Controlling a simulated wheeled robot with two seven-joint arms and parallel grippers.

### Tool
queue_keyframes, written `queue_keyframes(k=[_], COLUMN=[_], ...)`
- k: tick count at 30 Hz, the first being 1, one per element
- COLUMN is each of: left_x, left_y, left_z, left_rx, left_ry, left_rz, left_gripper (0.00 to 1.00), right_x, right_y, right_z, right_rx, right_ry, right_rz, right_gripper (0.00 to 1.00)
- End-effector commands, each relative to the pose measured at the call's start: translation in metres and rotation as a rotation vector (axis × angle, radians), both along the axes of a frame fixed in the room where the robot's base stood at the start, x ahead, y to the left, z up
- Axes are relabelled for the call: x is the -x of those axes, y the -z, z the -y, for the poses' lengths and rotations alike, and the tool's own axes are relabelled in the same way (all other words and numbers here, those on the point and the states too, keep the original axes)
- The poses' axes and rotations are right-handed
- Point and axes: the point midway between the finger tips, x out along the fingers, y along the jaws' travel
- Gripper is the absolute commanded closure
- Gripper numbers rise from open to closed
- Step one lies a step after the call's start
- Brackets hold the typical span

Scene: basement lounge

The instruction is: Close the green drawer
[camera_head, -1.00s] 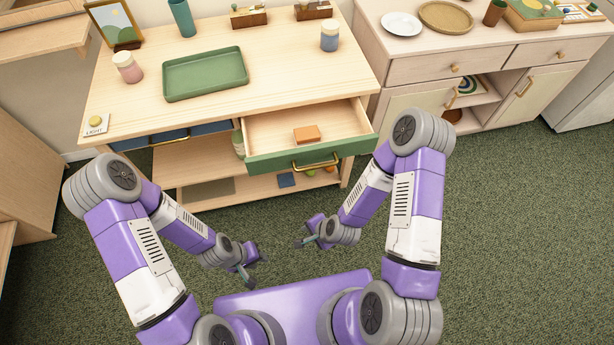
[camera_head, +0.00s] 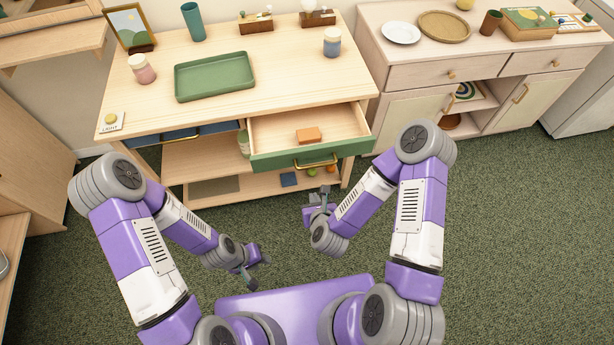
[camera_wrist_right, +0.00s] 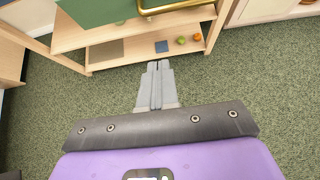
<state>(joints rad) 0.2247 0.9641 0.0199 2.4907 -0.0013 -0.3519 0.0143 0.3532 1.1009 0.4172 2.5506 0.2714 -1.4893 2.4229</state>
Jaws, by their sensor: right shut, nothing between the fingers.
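The green drawer (camera_head: 275,160) is pulled out of the right side of the wooden table and has a brass handle (camera_head: 316,164) on its front. An orange block (camera_head: 308,134) lies inside it. The drawer's green front (camera_wrist_right: 95,10) and handle (camera_wrist_right: 172,5) also show at the top of the right wrist view. My right gripper (camera_head: 325,190) is in front of the drawer and below its handle, apart from it. In the right wrist view its fingers (camera_wrist_right: 160,66) are together and empty. My left gripper (camera_head: 259,270) hangs low at the left, away from the drawer; its finger state is unclear.
A blue drawer (camera_head: 180,133) is left of the green one. A cabinet (camera_head: 420,75) stands at the right. Carpet (camera_head: 500,220) is clear in front.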

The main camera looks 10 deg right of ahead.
Motion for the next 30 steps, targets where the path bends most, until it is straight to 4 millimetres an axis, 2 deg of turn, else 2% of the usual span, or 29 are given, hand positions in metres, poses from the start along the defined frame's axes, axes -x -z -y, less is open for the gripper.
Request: queue_keyframes(k=[1,10,21,25,30], left_x=[0.0,0.0,0.0,0.0,0.0], left_y=[0.01,0.047,0.055,0.054,0.054], left_z=[0.0,0.0,0.0,0.0,0.0], left_rx=[0.0,0.0,0.0,0.0,0.0], left_ry=[0.0,0.0,0.0,0.0,0.0], left_rz=[0.0,0.0,0.0,0.0,0.0], left_gripper=[0.66,0.66,0.66,0.66,0.66], right_x=[-0.003,-0.018,-0.082,-0.101,-0.113], right_y=[0.005,0.018,0.06,0.052,0.05], right_z=[0.0,-0.001,-0.003,-0.003,-0.003], right_rx=[0.001,0.001,0.002,0.002,0.004], right_ry=[0.0,-0.003,-0.004,-0.004,-0.005], right_rz=[0.004,0.005,0.004,0.004,0.002], right_gripper=[1.0,1.0,1.0,1.0,1.0])
